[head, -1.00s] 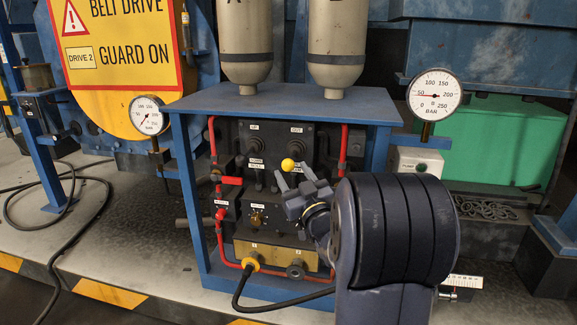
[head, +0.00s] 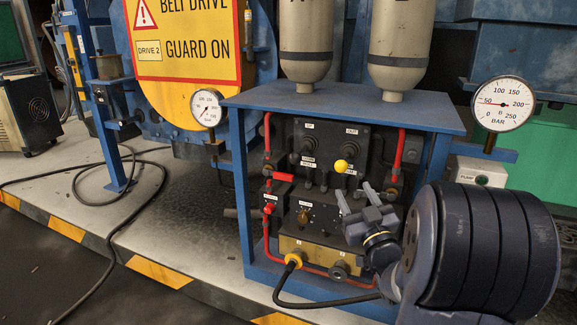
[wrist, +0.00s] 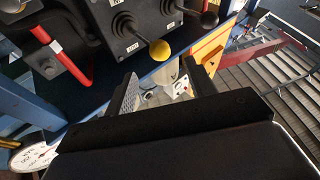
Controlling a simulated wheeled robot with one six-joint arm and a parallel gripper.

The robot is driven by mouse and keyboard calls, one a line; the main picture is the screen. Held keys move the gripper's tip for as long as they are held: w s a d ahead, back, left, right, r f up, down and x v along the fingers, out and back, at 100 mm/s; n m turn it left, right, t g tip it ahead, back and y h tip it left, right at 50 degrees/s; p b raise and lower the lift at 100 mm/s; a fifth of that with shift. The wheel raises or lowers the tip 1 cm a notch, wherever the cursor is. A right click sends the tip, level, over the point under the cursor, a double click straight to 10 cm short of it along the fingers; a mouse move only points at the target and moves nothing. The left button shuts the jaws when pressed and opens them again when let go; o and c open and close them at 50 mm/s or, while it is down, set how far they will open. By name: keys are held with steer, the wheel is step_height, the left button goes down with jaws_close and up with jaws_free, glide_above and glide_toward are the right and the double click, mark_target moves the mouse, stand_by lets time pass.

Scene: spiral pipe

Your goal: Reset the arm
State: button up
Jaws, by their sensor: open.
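My gripper (head: 356,196) is open and empty in front of the valve panel in the head view. Its fingers point up towards the panel, just below and right of the yellow knob (head: 341,166) on a lever. In the wrist view the two dark fingers of my gripper (wrist: 160,78) are spread with nothing between them. The yellow knob also shows there (wrist: 160,50), beyond the fingers and apart from them. My dark arm hides the lower right of the blue frame (head: 240,190).
Red pipes (head: 267,135) and black levers surround the panel. A left gauge (head: 207,104) and a right gauge (head: 503,103) stand beside the frame. A black cable (head: 320,303) runs from a yellow connector (head: 293,260). The floor at the left is mostly clear, with cables on it.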

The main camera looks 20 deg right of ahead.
mark_target(344, 171)
steer(key=b+x, duration=0.1)
steer(key=x, duration=0.8)
steer(key=shift+w+r, duration=0.2)
steer(key=shift+w, duration=0.1)
steer(key=shift+w+r+p, duration=0.15)
steer(key=shift+r+p, duration=0.1)
steer(key=shift+p, duration=0.15)
steer(key=shift+f+b, duration=0.2)
steer(key=shift+b, duration=0.1)
